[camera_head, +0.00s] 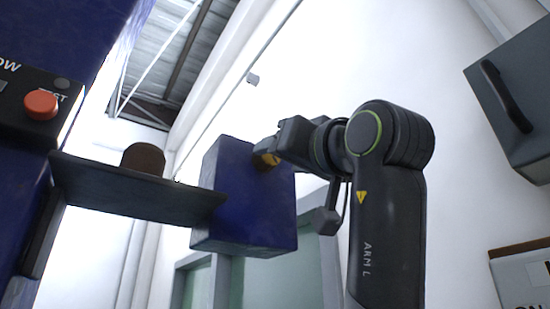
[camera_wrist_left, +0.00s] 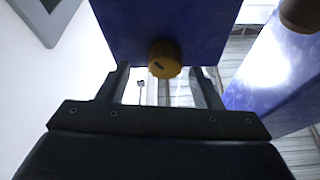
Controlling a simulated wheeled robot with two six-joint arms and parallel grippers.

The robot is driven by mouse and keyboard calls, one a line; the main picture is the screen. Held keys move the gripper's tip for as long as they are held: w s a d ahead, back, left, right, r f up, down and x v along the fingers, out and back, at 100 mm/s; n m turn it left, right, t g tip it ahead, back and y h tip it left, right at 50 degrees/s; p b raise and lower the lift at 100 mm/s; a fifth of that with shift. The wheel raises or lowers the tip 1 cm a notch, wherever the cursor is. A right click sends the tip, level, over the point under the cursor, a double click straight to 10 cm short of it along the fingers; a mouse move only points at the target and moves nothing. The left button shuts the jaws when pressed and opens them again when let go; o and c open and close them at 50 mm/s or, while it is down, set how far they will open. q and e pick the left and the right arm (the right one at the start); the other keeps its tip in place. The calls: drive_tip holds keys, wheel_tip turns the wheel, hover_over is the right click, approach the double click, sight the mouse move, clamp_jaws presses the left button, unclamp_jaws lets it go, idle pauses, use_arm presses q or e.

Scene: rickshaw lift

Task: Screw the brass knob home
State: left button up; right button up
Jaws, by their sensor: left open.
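The brass knob (camera_head: 266,160) sits on the face of a dark blue box (camera_head: 232,200), partly covered by my left gripper (camera_head: 267,148) in the head view. In the left wrist view the knob (camera_wrist_left: 165,61) is round and yellow-brown with a short dark mark on its face. It stands out from the blue box (camera_wrist_left: 130,25). My left gripper (camera_wrist_left: 161,76) is open, with one fingertip on each side of the knob. Gaps show between knob and fingers, and nothing is held. How far the knob is screwed in cannot be told. My right gripper is not in view.
A dark shelf (camera_head: 120,195) juts out left of the box, with a brown round object (camera_head: 143,159) on it. A panel with a red button (camera_head: 41,105) is at far left. A grey cabinet (camera_head: 515,95) hangs at right. White wall shows behind my arm.

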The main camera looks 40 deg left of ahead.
sight(267, 158)
use_arm(q)
drive_tip(key=x, duration=0.3)
drive_tip(key=shift+s+a+r+p, duration=0.1)
drive_tip(key=shift+s+r+p, duration=0.15)
drive_tip(key=shift+p, duration=0.15)
drive_tip(key=c, duration=0.5)
drive_tip(key=shift+s, duration=0.1)
drive_tip(key=c, duration=0.5)
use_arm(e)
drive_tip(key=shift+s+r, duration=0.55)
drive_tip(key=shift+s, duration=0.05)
use_arm(q)
drive_tip(key=shift+f, duration=0.1)
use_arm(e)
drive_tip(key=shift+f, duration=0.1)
